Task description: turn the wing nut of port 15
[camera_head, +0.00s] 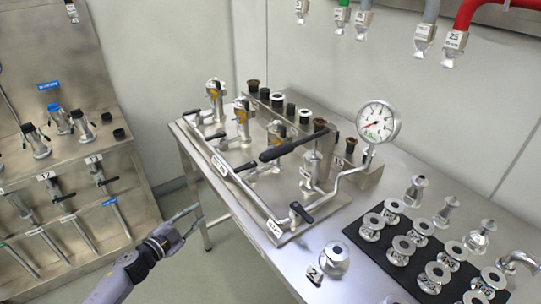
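My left gripper (192,219) is at the lower middle left, in front of the steel rack, with its two thin fingers apart and nothing between them. It touches no port. I cannot read a label 15 on any port, and no wing nut can be made out for certain. The left steel rack (75,190) carries several short angled ports, among them one with a blue cap (56,115) and one with a black handle (97,170). Their small number tags are too small to read surely. My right gripper is not in view.
A steel table (340,250) holds a pipe manifold (235,180) with black levers, a pressure gauge (378,122) and a black mat (420,252) with several flanged fittings. Labelled pipe ends, including a red pipe (470,14), hang above. Floor shows between rack and table.

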